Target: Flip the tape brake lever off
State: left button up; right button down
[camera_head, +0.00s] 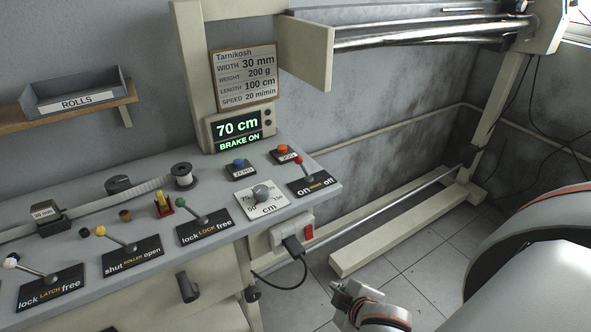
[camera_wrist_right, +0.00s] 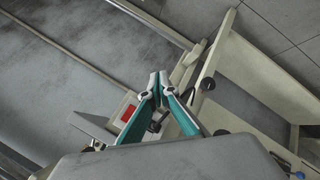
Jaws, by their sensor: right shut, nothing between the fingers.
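The tape brake lever (camera_head: 299,161) has a red knob and stands on a black plate (camera_head: 313,184) marked "on" and "off" at the right end of the bench. Its knob leans up and to the left, toward the "on" side. The display (camera_head: 238,128) reads "70 cm" and "BRAKE ON". My right gripper (camera_head: 345,293) is low in front of the bench's right end, well below and apart from the lever. In the right wrist view its fingers (camera_wrist_right: 158,79) are shut and empty. I cannot make out the lever there. My left gripper is not in view.
Near the lever are an orange button (camera_head: 284,150), a blue button (camera_head: 239,164) and a dial plate (camera_head: 262,200). The green-knobbed lock lever (camera_head: 192,216) is farther left. A plug and cable (camera_head: 294,248) hang at the bench's end.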

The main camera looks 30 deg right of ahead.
jog(key=w+d+r+n+t+h, duration=0.1)
jog(key=w+d+r+n+h, duration=0.1)
jog(key=d+r, duration=0.3)
jog(key=w+a+r+n+t+y, duration=0.2)
jog(key=w+r+n+t+y, duration=0.1)
jog(key=w+r+n, duration=0.3)
jog(key=w+a+r+n+t+y, duration=0.2)
jog(key=w+r+n+t+y, duration=0.2)
jog(key=r, duration=0.6)
jog(key=shift+w+a+r+n+t, duration=0.15)
jog(key=shift+w+a+n+t, duration=0.2)
jog(key=shift+w+n, duration=1.15)
jog(key=shift+s+n, duration=0.4)
jog(key=w, duration=0.3)
jog(key=w+a, duration=0.1)
jog(key=w, duration=0.2)
jog(key=w+p, duration=0.1)
jog(key=w, duration=0.2)
jog(key=shift+w+a, duration=0.2)
jog(key=shift+a, duration=0.15)
jog(key=shift+w+d, duration=0.2)
jog(key=shift+d, duration=0.15)
jog(key=shift+s+d+r, duration=0.15)
jog(key=shift+s+d, duration=0.05)
jog(key=shift+d, duration=0.55)
jog(key=shift+s+d+r, duration=0.1)
jog(key=shift+s+d, duration=0.05)
jog(key=shift+d, duration=0.6)
jog(key=shift+w, duration=0.1)
